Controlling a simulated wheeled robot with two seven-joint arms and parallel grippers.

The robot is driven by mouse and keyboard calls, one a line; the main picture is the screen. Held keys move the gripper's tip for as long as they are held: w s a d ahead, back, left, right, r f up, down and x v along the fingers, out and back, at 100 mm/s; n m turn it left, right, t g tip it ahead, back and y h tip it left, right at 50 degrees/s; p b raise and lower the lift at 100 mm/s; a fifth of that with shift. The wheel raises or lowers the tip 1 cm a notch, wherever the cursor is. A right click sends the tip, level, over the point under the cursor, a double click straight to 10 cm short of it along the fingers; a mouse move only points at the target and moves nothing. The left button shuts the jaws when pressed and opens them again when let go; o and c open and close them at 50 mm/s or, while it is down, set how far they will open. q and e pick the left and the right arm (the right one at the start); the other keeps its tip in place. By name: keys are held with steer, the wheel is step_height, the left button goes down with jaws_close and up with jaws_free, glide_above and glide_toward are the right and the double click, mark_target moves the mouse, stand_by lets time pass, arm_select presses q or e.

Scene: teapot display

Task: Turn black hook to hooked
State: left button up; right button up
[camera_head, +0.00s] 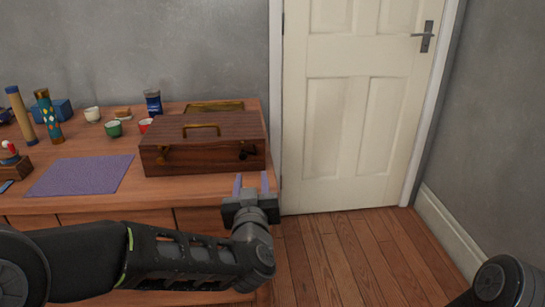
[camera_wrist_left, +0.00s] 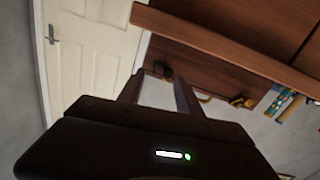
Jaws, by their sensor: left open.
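A dark wooden box (camera_head: 205,157) stands at the right end of the wooden table. The black hook (camera_head: 247,153) is on the right of its front face; it also shows small and dark in the left wrist view (camera_wrist_left: 166,71). Whether it is hooked or unhooked is too small to tell. A brass hook (camera_head: 162,156) is on the left of the same face. My left gripper (camera_head: 251,183) is open, in front of and below the black hook, apart from the box. In the left wrist view, the hook appears beyond the gap between the fingers (camera_wrist_left: 158,92). My right gripper is not in view.
The wooden table (camera_head: 100,203) has its front edge beside my left gripper. A purple mat (camera_head: 80,175) lies left of the box. A green cup (camera_head: 114,129), a white cup (camera_head: 92,114) and a blue can (camera_head: 153,102) stand behind. A white door (camera_head: 350,110) is to the right.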

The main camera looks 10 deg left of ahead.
mark_target(243, 157)
arm_select(q)
steer(key=shift+s+a+r+y, duration=0.1)
steer(key=shift+a+r+y, duration=0.15)
steer(key=shift+a, duration=0.15)
steer(key=shift+s+a+r+y, duration=0.15)
steer(key=shift+a+y, duration=0.1)
steer(key=shift+a, duration=0.15)
steer(key=shift+w, duration=0.1)
steer(key=b+x, duration=0.1)
steer(key=x, duration=0.6)
steer(key=shift+w+a+r, duration=0.1)
steer(key=shift+w, duration=0.25)
steer(key=shift+c, duration=0.4)
jaws_close()
